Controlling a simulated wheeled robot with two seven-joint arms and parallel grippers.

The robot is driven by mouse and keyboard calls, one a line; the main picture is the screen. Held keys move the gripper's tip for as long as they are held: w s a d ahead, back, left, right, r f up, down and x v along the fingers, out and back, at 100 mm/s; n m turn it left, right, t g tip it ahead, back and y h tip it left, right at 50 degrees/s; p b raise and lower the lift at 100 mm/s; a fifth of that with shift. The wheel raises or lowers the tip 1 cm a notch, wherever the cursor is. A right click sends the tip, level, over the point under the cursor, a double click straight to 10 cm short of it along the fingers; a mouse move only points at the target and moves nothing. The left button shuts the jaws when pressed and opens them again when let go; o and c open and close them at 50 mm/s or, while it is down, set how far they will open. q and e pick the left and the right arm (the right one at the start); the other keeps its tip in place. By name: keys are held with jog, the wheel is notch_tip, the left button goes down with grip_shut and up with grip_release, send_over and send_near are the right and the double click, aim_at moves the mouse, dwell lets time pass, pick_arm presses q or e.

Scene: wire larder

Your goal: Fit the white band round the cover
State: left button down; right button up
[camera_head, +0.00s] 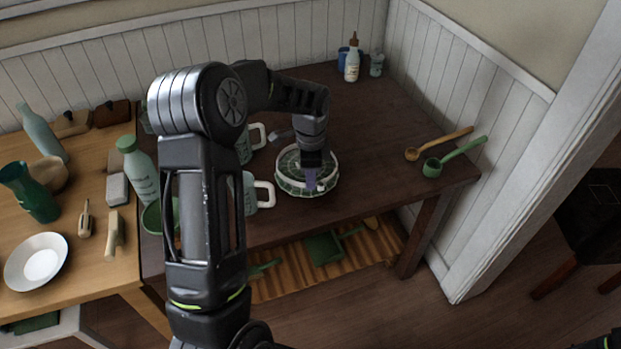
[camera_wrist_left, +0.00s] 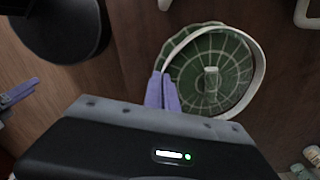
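The cover (camera_head: 291,181) is a round, green, pale-lined dome on the dark table; in the left wrist view the cover (camera_wrist_left: 228,55) shows a pale knob at its middle. The white band (camera_head: 329,184) loops round it. In the left wrist view the band (camera_wrist_left: 259,76) sits off-centre, with green showing outside it at upper left. My left gripper (camera_head: 311,184) is over the cover's near side. Its lavender fingers (camera_wrist_left: 163,90) are close together at the band's edge and appear to pinch it; they hide that part. Lavender tips, apparently my right gripper (camera_wrist_left: 18,94), show at the left edge.
Mugs (camera_head: 265,194) stand close left of the cover. A wooden spoon (camera_head: 440,143) and green ladle (camera_head: 455,157) lie to the right. A bottle (camera_head: 352,62) stands at the back. The table between cover and spoons is clear. A lighter table (camera_head: 75,285) holds bottles and a plate.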

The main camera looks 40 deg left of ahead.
pick_arm(q)
jog(key=shift+f, duration=0.15)
jog(key=c, duration=2.1)
grip_release()
jog(key=o, duration=0.5)
jog(key=shift+r, duration=0.55)
notch_tip(320, 180, up, 7)
jog(key=shift+f+b, duration=0.1)
jog(key=shift+b, duration=0.4)
